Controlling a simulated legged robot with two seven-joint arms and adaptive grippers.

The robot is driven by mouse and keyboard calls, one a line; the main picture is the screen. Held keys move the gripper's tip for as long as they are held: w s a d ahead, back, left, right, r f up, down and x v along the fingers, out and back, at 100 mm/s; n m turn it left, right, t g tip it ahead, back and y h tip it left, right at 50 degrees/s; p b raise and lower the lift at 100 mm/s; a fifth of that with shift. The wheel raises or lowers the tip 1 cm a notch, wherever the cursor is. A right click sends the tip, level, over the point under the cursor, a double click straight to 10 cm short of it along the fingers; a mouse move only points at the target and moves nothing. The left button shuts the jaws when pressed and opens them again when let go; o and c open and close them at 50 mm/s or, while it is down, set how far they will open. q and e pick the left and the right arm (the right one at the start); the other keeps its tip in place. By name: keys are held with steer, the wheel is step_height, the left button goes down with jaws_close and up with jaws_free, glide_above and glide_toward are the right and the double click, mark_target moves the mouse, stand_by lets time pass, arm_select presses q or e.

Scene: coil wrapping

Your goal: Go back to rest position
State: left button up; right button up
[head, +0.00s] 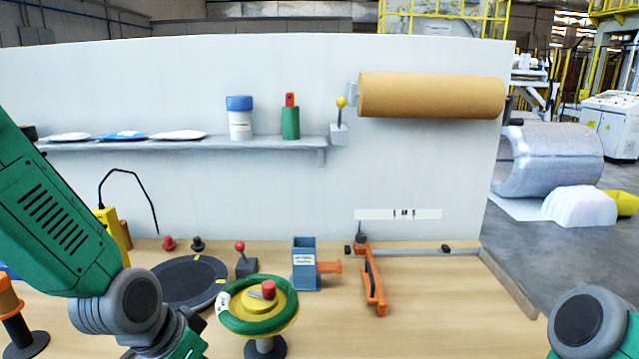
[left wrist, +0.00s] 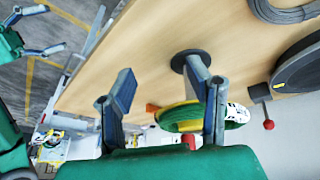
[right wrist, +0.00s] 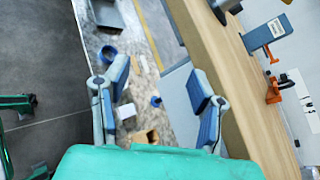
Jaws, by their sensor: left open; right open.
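My left arm comes in from the left in the head view, and its gripper is cut off at the bottom edge. My right arm shows only at the bottom right corner of the head view. In the right wrist view my right gripper (right wrist: 160,95) is open and empty beside the table edge.
The wooden table (head: 430,310) holds a black turntable (head: 185,283), a grey-blue dispenser (head: 305,265) and an orange lever tool (head: 372,280). A brown paper roll (head: 430,96) and a shelf (head: 180,143) are on the white panel. The table's front right is clear.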

steer(key=s+d+f+n+g+h+b, duration=0.4)
steer(key=s+d+f+n+g, duration=0.2)
steer(key=d+f+n, duration=0.4)
arm_select(q)
steer(key=s+a+f+n+g+y+b, duration=0.1)
steer(key=s+a+f+n, duration=0.2)
steer(key=s+f, duration=0.8)
steer(key=s+a+f+n+g+y+b, duration=0.1)
steer(key=s+a+f+n+y+b, duration=0.1)
steer(key=s+a+f, duration=0.5)
steer(key=s+f, duration=0.5)
steer(key=f, duration=0.5)
steer(key=shift+s+a+f+n+g, duration=0.2)
steer(key=shift+a+n+g, duration=0.15)
steer(key=shift+n+g, duration=0.05)
arm_select(e)
steer(key=s+d+f+n+g+h, duration=0.1)
steer(key=s+d+n+h, duration=0.2)
steer(key=d+n, duration=0.2)
steer(key=s+d+f+n+g+h, duration=0.2)
steer(key=d+n, duration=0.4)
steer(key=d, duration=0.4)
steer(key=shift+s+d+h, duration=0.2)
steer(key=shift+s+h, duration=0.25)
steer(key=shift+h, duration=0.05)
